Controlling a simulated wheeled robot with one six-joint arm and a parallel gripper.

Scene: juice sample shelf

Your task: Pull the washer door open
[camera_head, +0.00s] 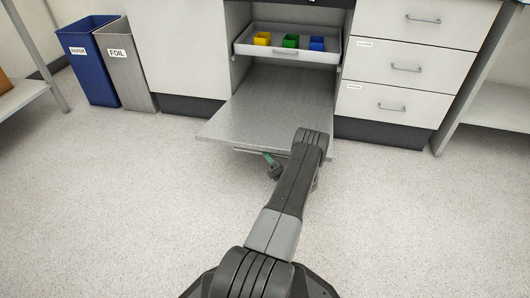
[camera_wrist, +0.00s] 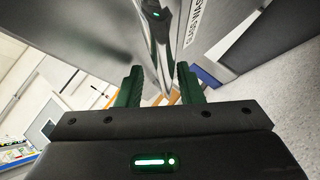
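The washer door (camera_head: 262,112) is folded down and lies about level in front of the opening, in the head view. My gripper (camera_head: 269,162) is below its front edge, partly hidden behind my own arm. A shiny bar handle (camera_wrist: 158,40) runs down the picture towards the space between my green fingers. My gripper (camera_wrist: 160,82) is open, with visible gaps on either side of the bar. Whether a finger touches it is unclear.
Inside the cabinet, a pulled-out tray (camera_head: 285,56) holds yellow, green and blue cups. Drawers (camera_head: 400,68) stand to the right. A blue paper bin (camera_head: 88,65) and a grey foil bin (camera_head: 125,70) stand at left. The floor around the door is clear.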

